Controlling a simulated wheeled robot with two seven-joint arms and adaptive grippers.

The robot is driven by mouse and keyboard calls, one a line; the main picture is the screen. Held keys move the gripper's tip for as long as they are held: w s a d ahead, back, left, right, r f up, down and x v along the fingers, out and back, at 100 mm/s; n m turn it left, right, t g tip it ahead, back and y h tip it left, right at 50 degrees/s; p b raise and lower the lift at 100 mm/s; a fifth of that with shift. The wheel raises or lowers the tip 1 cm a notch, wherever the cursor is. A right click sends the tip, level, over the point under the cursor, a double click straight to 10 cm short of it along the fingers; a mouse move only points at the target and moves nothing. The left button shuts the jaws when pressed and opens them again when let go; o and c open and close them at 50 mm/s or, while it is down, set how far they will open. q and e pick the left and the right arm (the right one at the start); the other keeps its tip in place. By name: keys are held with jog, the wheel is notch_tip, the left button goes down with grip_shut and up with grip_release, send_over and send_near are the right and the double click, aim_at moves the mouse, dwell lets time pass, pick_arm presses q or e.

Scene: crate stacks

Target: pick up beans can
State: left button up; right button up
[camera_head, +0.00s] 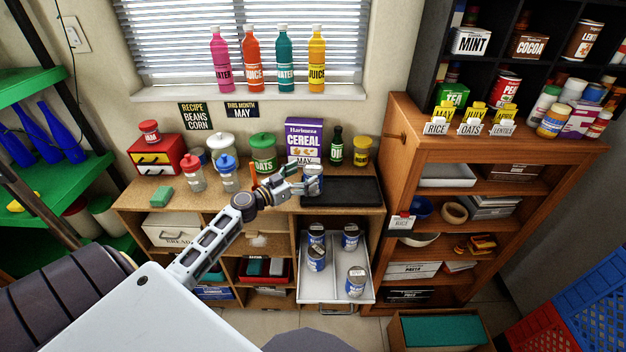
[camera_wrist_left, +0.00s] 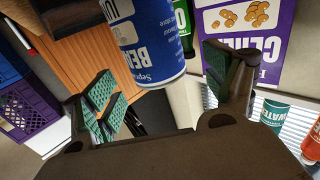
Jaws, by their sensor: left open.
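A blue and white can (camera_head: 315,182) is at the left end of the black tray on the counter in the head view. In the left wrist view, the beans can (camera_wrist_left: 150,42) shows large, its label partly readable as "BE". My left gripper (camera_head: 302,184) is open at the can's left side. Its green-padded fingers (camera_wrist_left: 165,85) are spread on either side of the can in the wrist view, with gaps visible. I cannot tell whether the can rests on the tray. Several similar cans (camera_head: 317,260) stand in the open drawer (camera_head: 334,298). My right gripper is not in view.
The black tray (camera_head: 350,191) lies on the wooden counter (camera_head: 150,205). The cereal box (camera_head: 304,141), dark green bottle (camera_head: 336,150) and yellow jar (camera_head: 361,152) stand behind it. A sign (camera_head: 196,116) reads recipe beans, corn. A wooden shelf unit (camera_head: 400,125) rises at the right.

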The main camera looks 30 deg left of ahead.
aim_at(313, 168)
pick_arm(q)
jog(key=shift+w+d+r+p, duration=0.2)
jog(key=shift+w+p, duration=0.1)
jog(key=shift+w, duration=0.2)
jog(key=shift+w+d+r+p, duration=0.2)
jog(key=shift+w+p, duration=0.1)
jog(key=shift+w, duration=0.15)
jog(key=shift+p+x, duration=0.35)
jog(key=shift+x, duration=0.85)
jog(key=shift+f, duration=0.15)
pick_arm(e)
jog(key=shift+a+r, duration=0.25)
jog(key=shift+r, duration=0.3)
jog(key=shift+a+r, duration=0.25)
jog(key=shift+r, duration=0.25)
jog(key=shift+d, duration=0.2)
pick_arm(q)
jog(key=c, duration=1.4)
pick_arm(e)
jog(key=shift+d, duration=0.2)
pick_arm(q)
jog(key=shift+r, duration=0.2)
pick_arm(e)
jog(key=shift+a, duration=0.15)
